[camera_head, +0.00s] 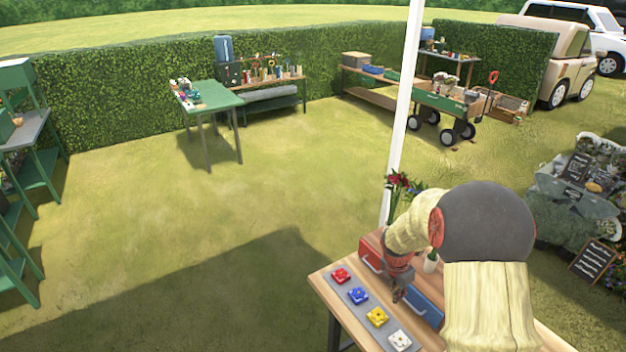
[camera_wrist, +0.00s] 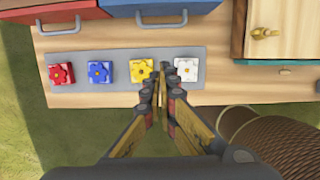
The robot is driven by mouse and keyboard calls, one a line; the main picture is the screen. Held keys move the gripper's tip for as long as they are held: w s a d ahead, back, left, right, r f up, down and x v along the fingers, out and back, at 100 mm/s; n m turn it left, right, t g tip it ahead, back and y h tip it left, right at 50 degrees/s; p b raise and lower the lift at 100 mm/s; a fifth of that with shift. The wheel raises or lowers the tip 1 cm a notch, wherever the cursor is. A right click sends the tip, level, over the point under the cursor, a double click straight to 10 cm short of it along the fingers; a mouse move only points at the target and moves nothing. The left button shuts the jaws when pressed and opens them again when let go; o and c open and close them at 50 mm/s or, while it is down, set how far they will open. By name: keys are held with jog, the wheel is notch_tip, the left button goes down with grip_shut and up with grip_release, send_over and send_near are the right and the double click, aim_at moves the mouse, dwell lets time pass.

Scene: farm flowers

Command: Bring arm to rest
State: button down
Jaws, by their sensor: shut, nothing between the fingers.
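My gripper (camera_wrist: 162,88) is shut and empty. In the wrist view its fingertips are seen over the grey strip, between the yellow and white flower tiles. In the head view my gripper (camera_head: 398,296) hangs at the front of the wooden table (camera_head: 322,283), above or beside the strip; the exact height cannot be told. My arm comes in from the right and bends down to it.
On the grey strip (camera_wrist: 120,80) sit a red tile (camera_wrist: 61,74), a blue tile (camera_wrist: 99,73), a yellow tile (camera_wrist: 141,69) and a white tile (camera_wrist: 186,70). Red (camera_wrist: 70,12) and blue (camera_wrist: 160,8) handled boxes stand behind. A white pole (camera_head: 403,120) rises beyond the table.

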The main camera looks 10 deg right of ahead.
jog(key=s+a+m+g, duration=0.1)
jog(key=s+a+m, duration=0.1)
jog(key=s+m, duration=0.5)
jog(key=s+a+r+m+t+y+b, duration=0.2)
jog(key=s+a+r+m+t+b, duration=0.3)
jog(key=s+a+r+m, duration=1)
jog(key=s+a+r+b, duration=0.3)
jog(key=r, duration=0.2)
jog(key=shift+a+r+t, duration=0.25)
jog(key=shift+r+t, duration=0.1)
jog(key=shift+t, duration=0.05)
jog(key=shift+d, duration=0.15)
